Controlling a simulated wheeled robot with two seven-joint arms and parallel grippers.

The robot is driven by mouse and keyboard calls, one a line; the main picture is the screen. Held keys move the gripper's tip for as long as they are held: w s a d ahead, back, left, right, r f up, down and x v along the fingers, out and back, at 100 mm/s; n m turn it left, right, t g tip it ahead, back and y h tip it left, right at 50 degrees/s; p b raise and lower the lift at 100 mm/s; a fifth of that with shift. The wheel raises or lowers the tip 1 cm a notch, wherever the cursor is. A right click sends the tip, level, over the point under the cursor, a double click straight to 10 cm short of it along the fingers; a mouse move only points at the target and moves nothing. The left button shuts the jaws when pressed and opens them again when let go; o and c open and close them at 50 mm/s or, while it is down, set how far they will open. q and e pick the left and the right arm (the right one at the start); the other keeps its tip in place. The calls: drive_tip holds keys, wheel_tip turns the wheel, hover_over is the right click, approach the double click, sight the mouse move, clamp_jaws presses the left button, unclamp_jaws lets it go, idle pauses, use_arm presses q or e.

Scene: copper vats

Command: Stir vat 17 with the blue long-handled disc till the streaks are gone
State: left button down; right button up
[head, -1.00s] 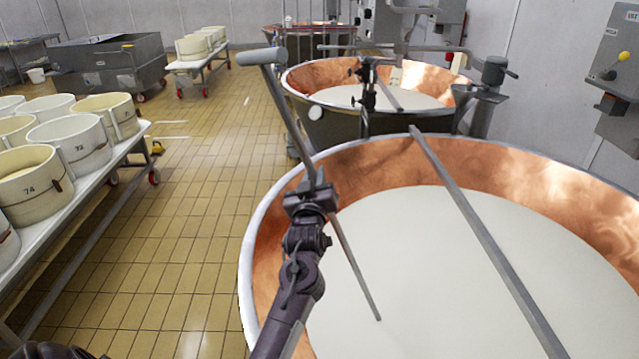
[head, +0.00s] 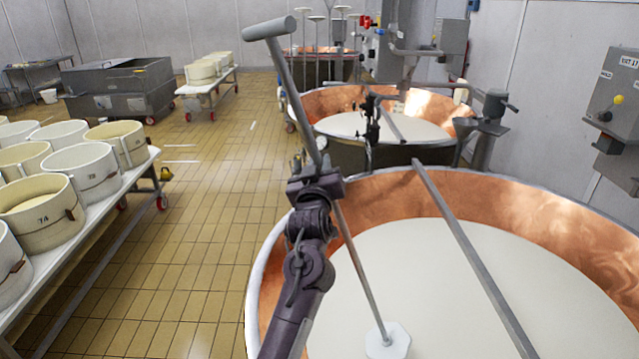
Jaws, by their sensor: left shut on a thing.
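My left gripper (head: 316,184) is shut on the grey shaft of a long-handled tool (head: 286,85). The tool leans, with its crossbar grip at the upper left. Its shaft runs down into the near copper vat (head: 390,190), ending in a pale many-sided disc (head: 388,343); the tool looks grey and whitish, not blue. The disc shows at the surface of the white liquid (head: 440,270); I cannot tell whether it touches it. The liquid looks even, with no streaks that I can make out. No number shows on this vat. My right gripper is not in view.
A grey bar (head: 468,245) crosses above the near vat, right of the tool. A second copper vat (head: 345,105) stands behind. A table (head: 135,185) with several white moulds is at the left. Tiled floor (head: 190,240) between is clear.

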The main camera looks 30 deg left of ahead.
use_arm(q)
wheel_tip(320, 180, up, 26)
idle(0.7)
drive_tip(key=shift+f, duration=0.25)
idle(0.8)
